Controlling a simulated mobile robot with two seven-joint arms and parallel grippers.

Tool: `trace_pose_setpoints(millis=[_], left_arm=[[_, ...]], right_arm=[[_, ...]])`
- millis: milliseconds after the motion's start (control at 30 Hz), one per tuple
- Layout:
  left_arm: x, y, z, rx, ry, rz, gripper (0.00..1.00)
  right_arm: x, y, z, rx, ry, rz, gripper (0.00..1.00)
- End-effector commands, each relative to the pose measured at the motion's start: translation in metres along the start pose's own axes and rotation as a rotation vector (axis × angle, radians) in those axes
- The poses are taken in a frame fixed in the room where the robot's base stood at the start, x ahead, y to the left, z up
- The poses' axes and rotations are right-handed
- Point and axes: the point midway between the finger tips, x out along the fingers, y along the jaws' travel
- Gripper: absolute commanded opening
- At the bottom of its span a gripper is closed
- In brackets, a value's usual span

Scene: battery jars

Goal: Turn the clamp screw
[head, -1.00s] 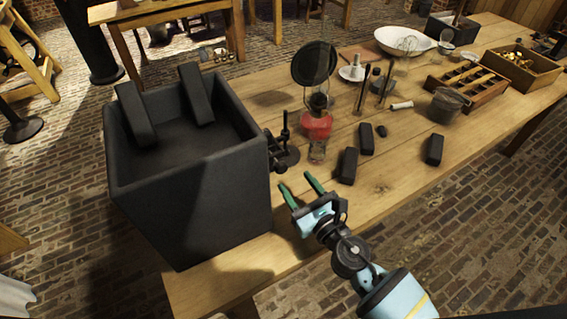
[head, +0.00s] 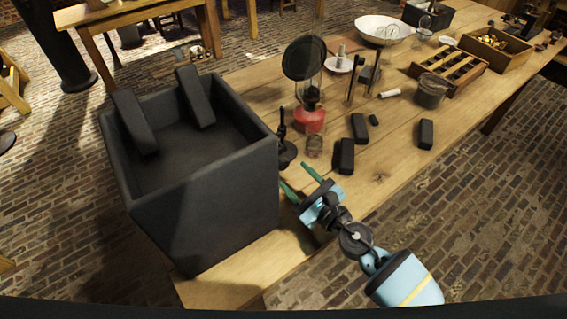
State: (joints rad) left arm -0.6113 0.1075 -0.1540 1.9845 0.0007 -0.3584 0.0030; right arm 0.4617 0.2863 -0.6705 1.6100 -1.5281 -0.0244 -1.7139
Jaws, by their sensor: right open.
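My right gripper (head: 297,177) is open, its two green fingers apart with nothing between them. It is just right of the large dark box (head: 215,205), near the table's front edge, and its left finger is close to the box's right wall. A small black upright stand with a round base (head: 287,152) stands just beyond the fingertips, beside the box. I cannot make out the clamp screw clearly; the box's right wall may hide it. My left gripper is not in view.
Two dark blocks (head: 134,122) (head: 196,97) lean inside the box. Black blocks (head: 346,156) (head: 359,128) (head: 426,134) lie right of the gripper. A red lamp (head: 309,119) and a small glass jar (head: 314,147) stand beyond it. The table (head: 385,178) is bare at front right.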

Motion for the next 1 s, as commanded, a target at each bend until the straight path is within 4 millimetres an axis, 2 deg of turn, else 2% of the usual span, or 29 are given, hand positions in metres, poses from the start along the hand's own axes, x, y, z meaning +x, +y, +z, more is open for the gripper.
trace_pose_setpoints(millis=[200,400,767,1000], left_arm=[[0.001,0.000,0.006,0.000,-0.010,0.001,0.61],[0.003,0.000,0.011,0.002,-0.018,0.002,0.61],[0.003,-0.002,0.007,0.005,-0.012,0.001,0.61],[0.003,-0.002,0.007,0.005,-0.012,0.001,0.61]], right_arm=[[0.035,0.001,0.000,0.002,0.000,0.000,0.53],[0.055,0.001,-0.001,0.002,0.001,0.000,0.53],[0.061,0.000,0.000,0.000,0.000,0.000,0.53],[0.061,0.000,0.000,0.001,0.000,0.000,0.24]])
